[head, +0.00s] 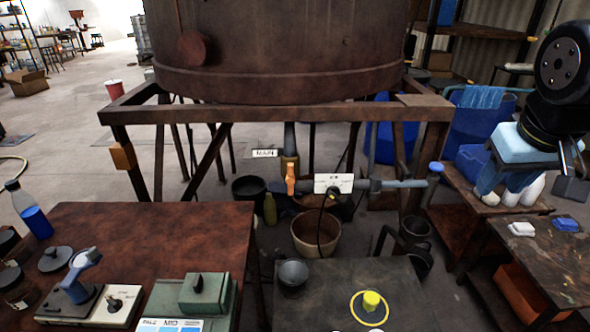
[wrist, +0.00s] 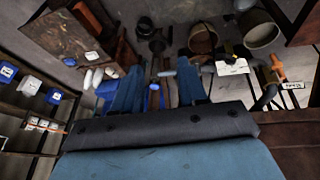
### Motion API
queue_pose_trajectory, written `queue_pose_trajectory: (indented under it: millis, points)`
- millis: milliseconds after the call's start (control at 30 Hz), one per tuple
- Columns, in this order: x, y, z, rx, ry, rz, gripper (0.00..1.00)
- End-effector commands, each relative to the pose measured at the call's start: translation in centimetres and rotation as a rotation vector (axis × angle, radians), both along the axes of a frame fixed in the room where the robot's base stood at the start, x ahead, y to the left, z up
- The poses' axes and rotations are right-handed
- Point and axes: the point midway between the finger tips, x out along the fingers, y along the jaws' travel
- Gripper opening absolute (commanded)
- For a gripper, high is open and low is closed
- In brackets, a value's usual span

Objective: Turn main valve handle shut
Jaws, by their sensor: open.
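The orange valve handle (head: 290,178) stands roughly upright on the pipework under the big rusty vat (head: 290,45), beside the MAIN label (head: 265,153). In the wrist view the orange handle (wrist: 277,68) and the upside-down MAIN label (wrist: 292,85) lie at the far right. My gripper (head: 500,190) is at the right of the head view, well right of the handle and touching nothing that I can make out. In the wrist view its two blue fingers are apart, with my gripper's gap (wrist: 160,70) empty.
A horizontal pipe (head: 400,184) runs right from the valve to a blue-topped fitting (head: 436,167). A white tag plate (head: 334,183) hangs on it. The vat's frame leg (head: 415,165) stands nearby. White bottles (head: 535,188) stand beside my gripper; tables fill the foreground.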

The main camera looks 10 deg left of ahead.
Motion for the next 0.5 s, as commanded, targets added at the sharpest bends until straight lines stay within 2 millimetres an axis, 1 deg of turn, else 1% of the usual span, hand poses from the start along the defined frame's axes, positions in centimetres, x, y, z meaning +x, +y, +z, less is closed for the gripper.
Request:
queue_pose_trajectory:
  millis: [33,267,367,500]
  points:
    - [0.7,0.4,-0.6,-0.045,0.047,0.053,0.42]
    - [3.8,1.9,-2.6,-0.297,0.233,0.305,0.42]
    - [5.4,2.9,-3.3,-0.413,0.302,0.415,0.42]
    - [7.5,4.7,-4.4,-0.582,0.389,0.566,0.42]
